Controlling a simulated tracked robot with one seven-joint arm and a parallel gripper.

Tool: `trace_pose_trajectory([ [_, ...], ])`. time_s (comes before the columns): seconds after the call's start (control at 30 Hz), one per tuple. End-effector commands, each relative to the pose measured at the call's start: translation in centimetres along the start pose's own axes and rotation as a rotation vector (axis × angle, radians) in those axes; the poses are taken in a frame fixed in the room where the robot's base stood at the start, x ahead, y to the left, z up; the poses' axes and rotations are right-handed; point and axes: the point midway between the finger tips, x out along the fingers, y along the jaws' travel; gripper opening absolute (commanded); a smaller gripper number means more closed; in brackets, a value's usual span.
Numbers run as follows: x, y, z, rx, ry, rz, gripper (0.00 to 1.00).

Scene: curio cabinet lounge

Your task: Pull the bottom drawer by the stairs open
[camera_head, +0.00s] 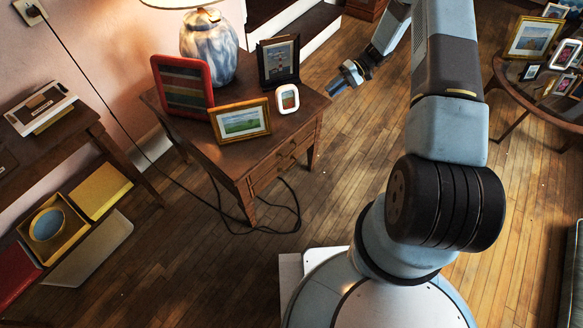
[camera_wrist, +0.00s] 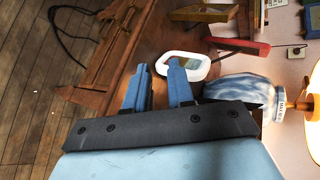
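The small wooden side table (camera_head: 222,157) stands by the stairs. Its drawer front (camera_head: 284,166) faces the open floor at lower right and looks closed; the line between upper and lower drawers is hard to make out. In the wrist view the table shows sideways, with its drawer front (camera_wrist: 103,62) left of my fingers. My gripper (camera_head: 331,89) is beside the table's right corner, near tabletop height, apart from the drawer. In the wrist view my gripper (camera_wrist: 157,66) has its two fingers spread with nothing between them.
A marbled lamp (camera_head: 208,48), a red frame (camera_head: 183,86), a gold frame (camera_head: 240,121), a dark frame (camera_head: 279,60) and a small white frame (camera_head: 287,98) crowd the tabletop. A black cable (camera_head: 262,232) lies around the table's front leg. Floor before the drawers is otherwise mostly clear.

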Motion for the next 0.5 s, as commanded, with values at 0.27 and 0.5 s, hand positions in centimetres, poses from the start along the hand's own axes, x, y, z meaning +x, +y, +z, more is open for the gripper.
trace_pose_trajectory([
  [0.27, 6.0, 8.3, -0.6, 0.009, 0.021, -0.149, 0.23],
  [0.5, 11.3, 14.6, -0.1, 0.013, 0.057, -0.261, 0.23],
])
